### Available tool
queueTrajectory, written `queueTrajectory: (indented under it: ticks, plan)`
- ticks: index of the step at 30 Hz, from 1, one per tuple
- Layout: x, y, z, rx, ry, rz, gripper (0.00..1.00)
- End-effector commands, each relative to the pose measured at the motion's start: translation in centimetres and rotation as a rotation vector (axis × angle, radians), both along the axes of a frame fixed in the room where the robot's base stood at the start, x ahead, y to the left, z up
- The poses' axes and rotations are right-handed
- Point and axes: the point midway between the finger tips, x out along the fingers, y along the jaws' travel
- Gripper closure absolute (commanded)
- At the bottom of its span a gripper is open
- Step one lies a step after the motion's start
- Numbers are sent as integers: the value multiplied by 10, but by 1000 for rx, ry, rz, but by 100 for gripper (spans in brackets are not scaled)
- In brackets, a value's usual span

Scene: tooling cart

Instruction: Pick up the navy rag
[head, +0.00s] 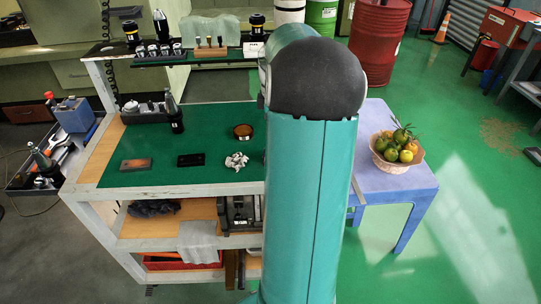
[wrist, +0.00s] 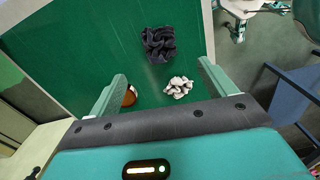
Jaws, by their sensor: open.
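A dark navy, crumpled rag (wrist: 159,44) lies on the green cart top (wrist: 85,45) in the wrist view, near the top's edge. My gripper (wrist: 163,69) is open and empty, its two fingers spread wide above the cart top. The rag shows just past the fingertips, not between the fingers. In the head view I cannot make out this rag or my gripper; my arm blocks part of the cart top. Another dark cloth (head: 153,208) lies on the cart's middle shelf.
A white crumpled cloth (wrist: 179,87) and an amber dish (wrist: 129,95) lie close to the fingers. A blue table (head: 395,187) with a fruit basket (head: 397,152) stands right of the cart.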

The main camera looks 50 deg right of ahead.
Motion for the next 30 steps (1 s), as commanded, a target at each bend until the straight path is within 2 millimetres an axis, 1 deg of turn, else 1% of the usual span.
queueTrajectory:
  ticks: [1, 6, 9, 14, 21, 25, 30]
  plan:
    - [-1, 1, -13, 4, 3, 0, 17]
    - [1, 2, -44, 3, 2, 3, 17]
    - [1, 2, -56, 2, 2, 2, 17]
    - [2, 2, -67, 2, 1, 3, 17]
    - [1, 2, -102, 3, 2, 4, 17]
    - [2, 2, -112, 1, 1, 3, 17]
    - [2, 2, -113, 0, 0, 3, 17]
